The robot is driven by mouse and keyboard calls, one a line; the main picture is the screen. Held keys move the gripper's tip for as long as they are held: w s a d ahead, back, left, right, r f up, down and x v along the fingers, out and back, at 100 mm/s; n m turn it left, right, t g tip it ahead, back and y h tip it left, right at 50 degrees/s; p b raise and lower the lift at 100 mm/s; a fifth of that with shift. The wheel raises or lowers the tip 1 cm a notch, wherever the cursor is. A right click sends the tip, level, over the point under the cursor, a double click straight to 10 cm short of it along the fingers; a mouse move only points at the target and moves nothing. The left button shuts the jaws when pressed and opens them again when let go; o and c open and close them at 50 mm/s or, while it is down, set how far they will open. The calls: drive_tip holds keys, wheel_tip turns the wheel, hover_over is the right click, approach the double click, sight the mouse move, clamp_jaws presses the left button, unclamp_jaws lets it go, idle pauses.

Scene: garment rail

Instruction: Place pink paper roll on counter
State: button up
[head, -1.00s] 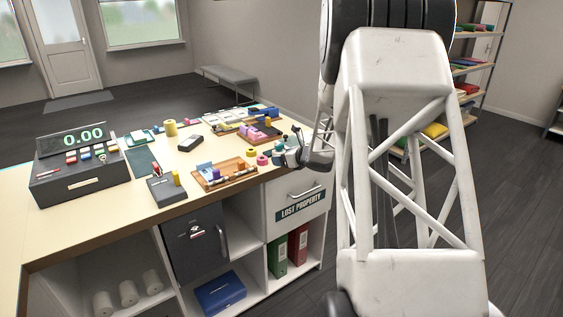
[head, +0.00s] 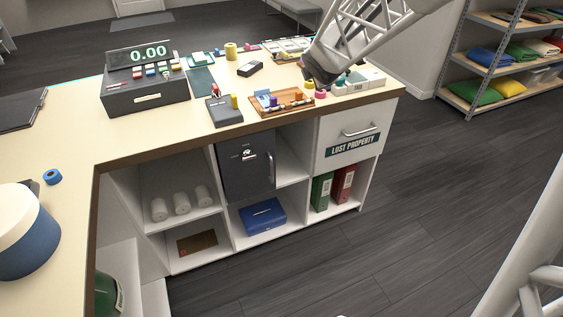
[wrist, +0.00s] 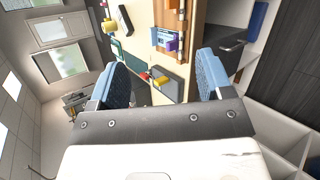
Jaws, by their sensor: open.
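A small pink roll (head: 320,94) sits on the right end of the counter (head: 140,125), beside the orange tray and close to my arm's dark end in the head view. I cannot tell for sure that it is the paper roll. In the wrist view my gripper (wrist: 160,65) is open, its two blue-padded fingers wide apart. Nothing is held between them; the counter and a dark device with a yellow piece show beyond the gap. The fingers are not clear in the head view.
A till (head: 146,85), a dark device (head: 224,110), an orange tray (head: 284,102) and a yellow roll (head: 231,51) stand on the counter. Below are open shelves and the lost property drawer (head: 352,132). The counter's left part is mostly bare.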

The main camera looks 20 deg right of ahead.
drive_tip(key=s+a+m+g+y, duration=0.1)
drive_tip(key=s+a+m+g, duration=0.1)
drive_tip(key=s+a+m, duration=0.4)
drive_tip(key=s+a+m+g+y, duration=0.1)
drive_tip(key=s+a+m+g, duration=0.2)
drive_tip(key=s, duration=1.2)
drive_tip(key=s+a+f+m+g+y, duration=0.1)
drive_tip(key=s+a+m+g, duration=0.1)
drive_tip(key=s+a+m, duration=0.7)
drive_tip(key=s+a, duration=0.2)
drive_tip(key=a, duration=0.3)
drive_tip(key=shift+s+y, duration=0.2)
drive_tip(key=shift+y, duration=0.2)
